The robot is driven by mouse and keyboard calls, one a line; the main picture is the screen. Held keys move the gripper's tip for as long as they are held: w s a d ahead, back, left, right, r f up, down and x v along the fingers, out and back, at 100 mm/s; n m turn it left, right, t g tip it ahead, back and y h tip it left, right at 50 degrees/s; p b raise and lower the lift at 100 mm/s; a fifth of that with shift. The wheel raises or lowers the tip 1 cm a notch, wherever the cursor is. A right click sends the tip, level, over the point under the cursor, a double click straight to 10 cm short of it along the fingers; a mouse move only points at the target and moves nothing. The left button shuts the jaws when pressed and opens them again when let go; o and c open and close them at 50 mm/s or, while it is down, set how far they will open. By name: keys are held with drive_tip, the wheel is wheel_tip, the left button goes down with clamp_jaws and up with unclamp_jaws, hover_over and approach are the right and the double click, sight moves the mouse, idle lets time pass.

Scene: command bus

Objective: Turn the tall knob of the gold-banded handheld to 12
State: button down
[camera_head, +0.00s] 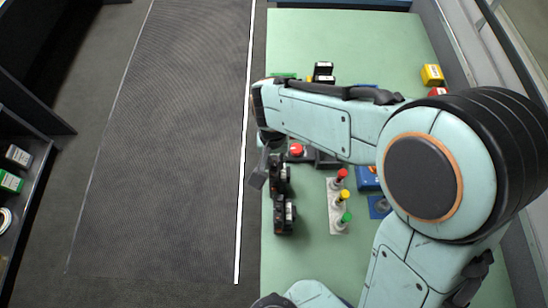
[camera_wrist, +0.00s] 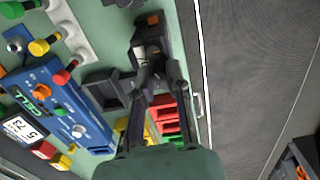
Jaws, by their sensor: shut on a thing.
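Two black handhelds stand near the left edge of the green table in the head view, the upper one (camera_head: 279,172) partly behind my wrist and the lower one (camera_head: 285,214) clear of it. In the wrist view, a black handheld with an orange patch (camera_wrist: 152,32) lies just beyond my gripper (camera_wrist: 154,82). My fingertips close together at its near end, around a small dark part that seems to be the tall knob. The fingers mostly hide that knob. I cannot make out a gold band, nor read any number or pointer mark.
A strip of red, yellow and green knobs (camera_head: 336,208) stands right of the handhelds. A blue meter (camera_wrist: 62,112) and a dark grey open holder (camera_wrist: 106,88) are close by. Red blocks (camera_wrist: 166,115) sit below the fingers. The dark walkway (camera_head: 160,150) is clear.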

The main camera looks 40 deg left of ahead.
sight(273, 163)
drive_tip(key=c, duration=1.1)
unclamp_jaws()
wheel_tip(273, 163, up, 12)
